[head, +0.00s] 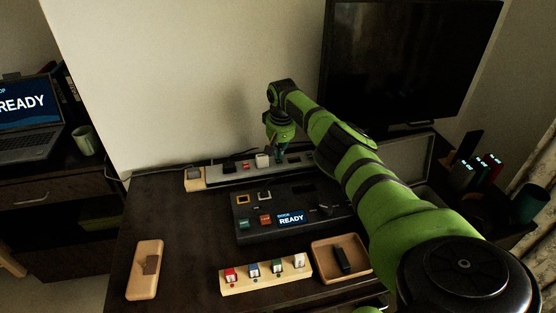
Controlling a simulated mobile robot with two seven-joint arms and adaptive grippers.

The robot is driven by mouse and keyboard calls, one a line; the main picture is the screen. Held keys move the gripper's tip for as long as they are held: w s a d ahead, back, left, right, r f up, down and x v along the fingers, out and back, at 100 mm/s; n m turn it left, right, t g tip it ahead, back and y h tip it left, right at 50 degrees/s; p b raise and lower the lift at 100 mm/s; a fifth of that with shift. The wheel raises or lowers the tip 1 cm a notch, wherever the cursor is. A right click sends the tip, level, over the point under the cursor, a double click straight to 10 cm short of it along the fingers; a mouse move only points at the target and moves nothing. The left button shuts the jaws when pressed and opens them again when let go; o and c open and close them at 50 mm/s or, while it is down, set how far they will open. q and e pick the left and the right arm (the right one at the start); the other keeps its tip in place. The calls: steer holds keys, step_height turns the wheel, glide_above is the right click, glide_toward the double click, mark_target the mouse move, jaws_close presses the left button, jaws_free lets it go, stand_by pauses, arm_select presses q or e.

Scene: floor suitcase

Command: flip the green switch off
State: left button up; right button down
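A power strip (222,177) lies along the back of the dark desk, against the wall. It carries a black piece, a red piece (246,165) and a white piece (262,160). A small green piece (280,158), which looks like the green switch, shows just right of the white one, partly hidden by my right gripper. My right gripper (277,151) points down right over it; I cannot tell whether it touches or how its fingers stand. My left gripper is not in view.
A dark console (250,205) with a READY display sits in front of the strip. Nearer are a wooden block (240,289) with coloured switches, a wooden tray (324,250) and a wooden piece (146,270). A monitor (405,60) stands at the back right. My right arm covers the desk's right side.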

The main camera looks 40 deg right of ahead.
mark_target(279, 161)
steer(key=shift+f+b, duration=0.65)
steer(key=shift+f, duration=0.3)
stand_by(0.3)
steer(key=shift+r, duration=0.1)
step_height(279, 161, up, 7)
steer(key=p, duration=0.7)
stand_by(0.4)
steer(key=shift+f, duration=0.2)
